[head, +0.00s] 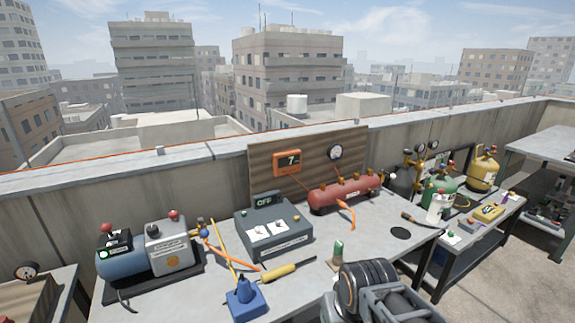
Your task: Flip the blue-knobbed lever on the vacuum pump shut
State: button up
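The vacuum pump (118,262) stands on the left of the grey workbench, with a blue rounded body and a light grey box on a dark base. A small blue knob (204,233) shows at its right end, beside yellow and orange hoses. The lever under this knob is too small to tell how it is turned. Dark ringed links of my arm rise at the bottom centre, well right of the pump. My gripper's fingers do not show.
A grey box reading OFF (273,232) stands right of the pump, with a blue funnel-like item (245,299) and a yellow-handled tool (290,270) in front. A red tank (345,194) lies behind. A parapet (190,185) closes the back. The bench's front middle is fairly clear.

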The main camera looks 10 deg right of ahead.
aim_at(204, 232)
jog(key=u, duration=0.55)
jog(key=k, duration=0.65)
jog(key=u, duration=0.8)
jog(key=i, duration=1.1)
jog(key=z, duration=0.6)
